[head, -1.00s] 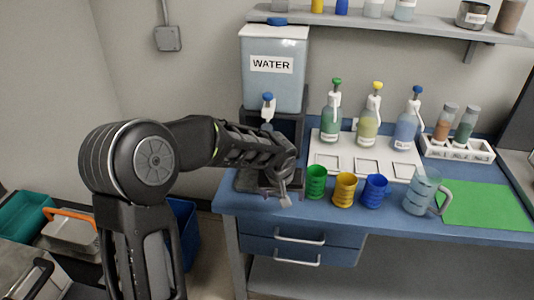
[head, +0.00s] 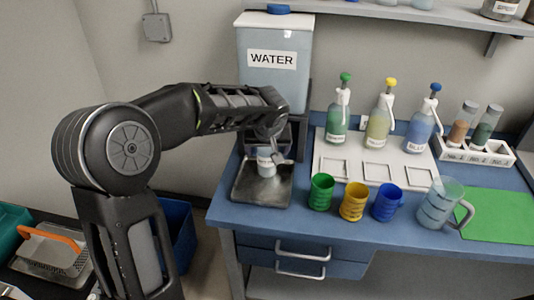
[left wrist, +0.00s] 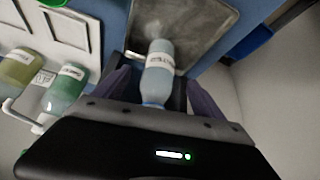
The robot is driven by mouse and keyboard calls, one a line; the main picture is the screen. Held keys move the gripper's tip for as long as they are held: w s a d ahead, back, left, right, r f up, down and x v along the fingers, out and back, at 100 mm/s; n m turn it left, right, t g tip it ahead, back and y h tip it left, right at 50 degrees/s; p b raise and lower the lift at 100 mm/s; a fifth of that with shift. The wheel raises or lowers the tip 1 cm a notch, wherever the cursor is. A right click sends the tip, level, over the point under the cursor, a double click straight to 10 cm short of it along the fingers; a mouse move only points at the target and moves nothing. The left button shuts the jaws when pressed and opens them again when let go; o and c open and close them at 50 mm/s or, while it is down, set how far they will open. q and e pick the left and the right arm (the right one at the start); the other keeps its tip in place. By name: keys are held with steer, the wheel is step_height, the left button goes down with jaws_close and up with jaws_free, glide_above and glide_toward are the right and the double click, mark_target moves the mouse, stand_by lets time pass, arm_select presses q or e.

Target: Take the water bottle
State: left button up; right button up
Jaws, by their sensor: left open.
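The water bottle (head: 266,165), small and pale blue with a white label, stands on the dark metal drip tray (head: 248,190) below the water dispenser (head: 273,80). My left gripper (head: 270,150) is at the bottle, coming from the dispenser side, and hides part of it. In the left wrist view the bottle (left wrist: 159,70) lies between the two spread purple fingers of the gripper (left wrist: 160,88), with gaps on both sides. The gripper is open. The dispenser's tap is hidden behind my arm. My right gripper is not in view.
Green (head: 321,192), yellow (head: 353,201) and blue (head: 386,203) cups and a clear jug (head: 438,203) stand right of the tray. Pump bottles stand on a white board (head: 332,180) behind them. A green mat (head: 495,215) lies at the right.

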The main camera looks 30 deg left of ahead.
mark_target(267, 153)
arm_select(q)
steer(key=shift+x, duration=1.4)
steer(key=shift+w+a+f+p, duration=0.1)
steer(key=shift+w+p, duration=0.05)
steer(key=shift+p, duration=0.15)
steer(key=p+x, duration=0.1)
steer(key=x, duration=0.4)
steer(key=shift+w+a, duration=0.1)
steer(key=shift+w, duration=0.05)
steer(key=shift+r, duration=0.25)
jaws_close()
